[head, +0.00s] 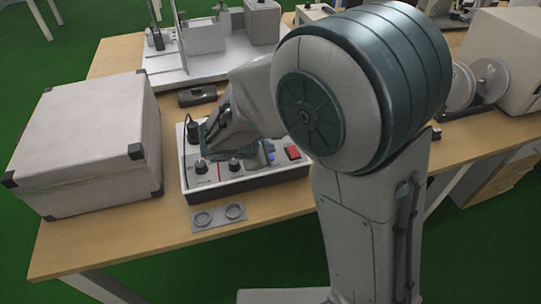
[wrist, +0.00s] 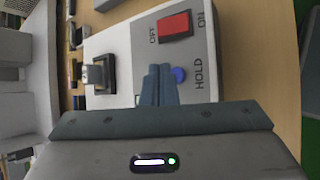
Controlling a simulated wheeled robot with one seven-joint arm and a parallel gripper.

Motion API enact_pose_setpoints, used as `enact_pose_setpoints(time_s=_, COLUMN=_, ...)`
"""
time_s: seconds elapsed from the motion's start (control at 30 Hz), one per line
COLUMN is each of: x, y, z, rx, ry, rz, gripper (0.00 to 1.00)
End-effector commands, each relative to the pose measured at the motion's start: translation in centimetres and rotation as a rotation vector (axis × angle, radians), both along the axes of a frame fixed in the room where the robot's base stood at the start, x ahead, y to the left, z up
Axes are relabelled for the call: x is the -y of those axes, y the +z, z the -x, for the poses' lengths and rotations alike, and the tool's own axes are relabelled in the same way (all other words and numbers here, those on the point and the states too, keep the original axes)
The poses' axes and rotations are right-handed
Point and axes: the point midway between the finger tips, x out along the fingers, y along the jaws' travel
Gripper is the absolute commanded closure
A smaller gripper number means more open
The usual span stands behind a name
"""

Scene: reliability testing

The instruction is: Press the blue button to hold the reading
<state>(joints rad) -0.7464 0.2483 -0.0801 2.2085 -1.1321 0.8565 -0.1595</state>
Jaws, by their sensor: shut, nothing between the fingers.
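The blue button (wrist: 178,74) is small and round, beside the printed word HOLD on a light panel. In the wrist view it is just right of my gripper's fingertips (wrist: 160,70), and the fingers may cover its left edge. In the head view the blue button (head: 270,148) shows at the right part of the control box (head: 252,183), close to my arm. My gripper is shut and empty, with the fingers over the panel. I cannot tell whether the fingertips touch the panel.
A red rocker switch (wrist: 174,26) marked OFF and ON lies just beyond the blue button. A large pale case (head: 85,145) is on the left, and a grey plate with two rings (head: 218,218) lies in front.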

Motion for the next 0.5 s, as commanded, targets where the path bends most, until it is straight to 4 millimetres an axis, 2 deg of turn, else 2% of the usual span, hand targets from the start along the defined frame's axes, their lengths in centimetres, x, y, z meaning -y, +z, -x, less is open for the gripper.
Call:
enact_pose_setpoints(time_s=0.23, x=-0.02, y=-0.92, z=0.01, rx=0.0, ry=0.0, rz=0.0, gripper=1.0)
enact_pose_setpoints(time_s=0.5, x=0.0, y=-0.82, z=0.0, rx=0.0, ry=0.0, rz=0.0, gripper=1.0)
